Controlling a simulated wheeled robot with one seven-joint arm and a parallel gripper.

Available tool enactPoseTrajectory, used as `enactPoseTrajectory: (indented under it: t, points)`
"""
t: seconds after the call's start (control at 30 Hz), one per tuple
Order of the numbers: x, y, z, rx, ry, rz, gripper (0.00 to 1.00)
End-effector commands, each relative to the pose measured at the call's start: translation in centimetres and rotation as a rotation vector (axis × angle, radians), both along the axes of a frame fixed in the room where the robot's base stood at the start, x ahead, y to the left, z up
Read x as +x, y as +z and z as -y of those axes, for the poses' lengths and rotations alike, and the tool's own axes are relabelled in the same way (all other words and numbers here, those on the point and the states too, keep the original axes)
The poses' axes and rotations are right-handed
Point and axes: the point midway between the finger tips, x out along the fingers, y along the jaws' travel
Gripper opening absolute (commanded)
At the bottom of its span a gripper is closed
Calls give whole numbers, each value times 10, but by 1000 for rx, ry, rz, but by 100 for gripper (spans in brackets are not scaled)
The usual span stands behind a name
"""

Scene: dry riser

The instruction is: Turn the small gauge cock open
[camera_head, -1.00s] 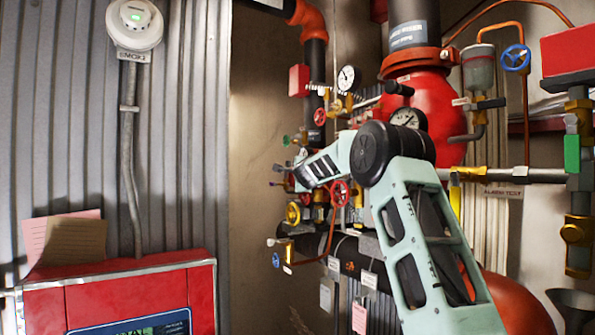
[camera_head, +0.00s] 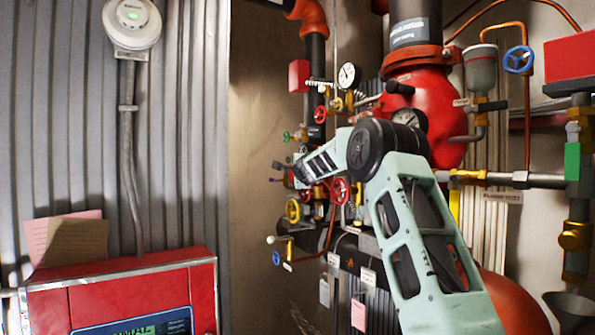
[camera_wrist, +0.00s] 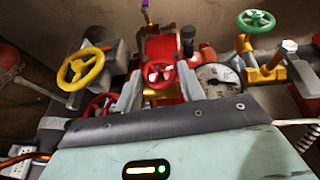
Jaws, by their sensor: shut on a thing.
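In the wrist view, my gripper (camera_wrist: 160,92) has its two grey fingers on either side of a small red handwheel (camera_wrist: 160,74) and is shut on it. A red body stands behind the wheel. A round gauge (camera_wrist: 219,78) sits just right of the fingers, partly hidden by my right finger and wrist. The frames do not make clear whether this red wheel is the gauge cock's own handle. In the head view, my gripper (camera_head: 296,174) reaches left into the valve cluster, and my arm hides the held part.
A yellow handwheel (camera_wrist: 80,68) is close on the left, and a green handwheel (camera_wrist: 255,20) is at the upper right. A purple-tipped lever (camera_wrist: 147,12) and a black knob (camera_wrist: 187,40) stand just behind. A large red valve body (camera_head: 435,105) is beside my arm.

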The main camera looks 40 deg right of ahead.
Motion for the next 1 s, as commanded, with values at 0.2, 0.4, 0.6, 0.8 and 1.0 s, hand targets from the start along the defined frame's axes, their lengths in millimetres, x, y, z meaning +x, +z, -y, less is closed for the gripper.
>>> enactPoseTrajectory:
  t: [0.2,0.4,0.6,0.8,1.0]
  points:
    - [1,8,-1,15,1,-62,16]
    - [0,5,-1,24,1,-100,16]
    - [0,2,-1,25,1,-103,16]
    - [0,2,-1,25,1,-103,48]
    - [0,2,0,25,1,-103,48]
